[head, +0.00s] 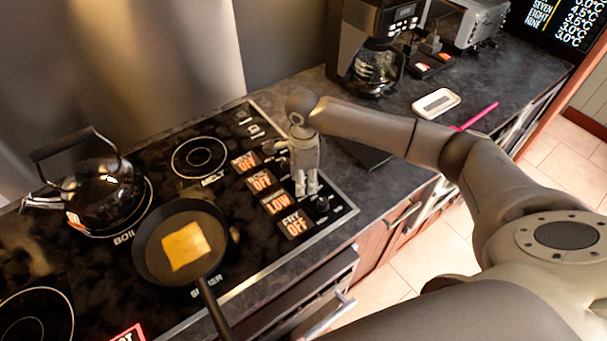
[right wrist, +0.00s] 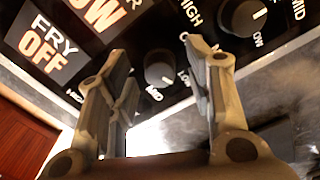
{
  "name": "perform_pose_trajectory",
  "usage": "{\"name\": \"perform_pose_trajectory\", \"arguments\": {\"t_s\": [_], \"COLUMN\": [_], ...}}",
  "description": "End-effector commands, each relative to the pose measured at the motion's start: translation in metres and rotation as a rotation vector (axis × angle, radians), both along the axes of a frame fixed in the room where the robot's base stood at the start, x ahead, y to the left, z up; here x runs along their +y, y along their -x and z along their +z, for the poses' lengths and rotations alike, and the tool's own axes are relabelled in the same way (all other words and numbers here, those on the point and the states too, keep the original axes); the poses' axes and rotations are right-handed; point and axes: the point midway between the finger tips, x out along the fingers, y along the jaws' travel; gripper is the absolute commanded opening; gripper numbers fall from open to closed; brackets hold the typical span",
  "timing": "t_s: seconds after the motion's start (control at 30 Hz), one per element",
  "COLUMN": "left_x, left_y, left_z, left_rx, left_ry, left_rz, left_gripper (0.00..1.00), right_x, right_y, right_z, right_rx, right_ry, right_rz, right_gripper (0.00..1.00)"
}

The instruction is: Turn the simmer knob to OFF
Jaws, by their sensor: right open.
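The simmer display (head: 278,203) reads LOW on the black stove top; it is partly cut off in the right wrist view (right wrist: 98,14). A dark round knob with a white mark (right wrist: 242,18), in line with that display, looks like the simmer knob. In the head view my gripper hides that spot. A second knob (right wrist: 159,68), on the fry side, shows between my fingers; it also shows in the head view (head: 322,204). My right gripper (head: 306,191) is open, pointing down over the knob row, holding nothing. Contact with a knob cannot be told. My left gripper is out of view.
The fry display (head: 296,224) reads OFF, as do two displays further back. A frying pan (head: 155,251) with a yellow slice stands left of the displays, a black kettle (head: 102,185) behind it. A coffee maker (head: 376,55) stands on the counter at the back.

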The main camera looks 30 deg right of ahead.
Motion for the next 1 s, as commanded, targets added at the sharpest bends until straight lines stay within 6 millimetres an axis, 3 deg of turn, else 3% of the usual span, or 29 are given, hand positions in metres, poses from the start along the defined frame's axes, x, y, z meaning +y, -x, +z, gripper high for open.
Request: {"name": "perform_pose_trajectory", "arguments": {"t_s": [0.3,0.67,1.0], "left_x": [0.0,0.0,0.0], "left_y": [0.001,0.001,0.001], "left_z": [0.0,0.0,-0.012], "left_rx": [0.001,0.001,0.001], "left_ry": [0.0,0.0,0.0], "left_rz": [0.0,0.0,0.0], "left_gripper": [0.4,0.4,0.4], "right_x": [0.0,0.0,0.0], "right_y": [0.0,0.0,-0.001], "right_z": [-0.003,-0.003,-0.005], "right_rx": [0.0,0.0,-0.003], "right_ry": [0.0,0.0,0.0], "right_rz": [0.0,0.0,0.055], "right_gripper": [0.46,0.01,0.01]}}
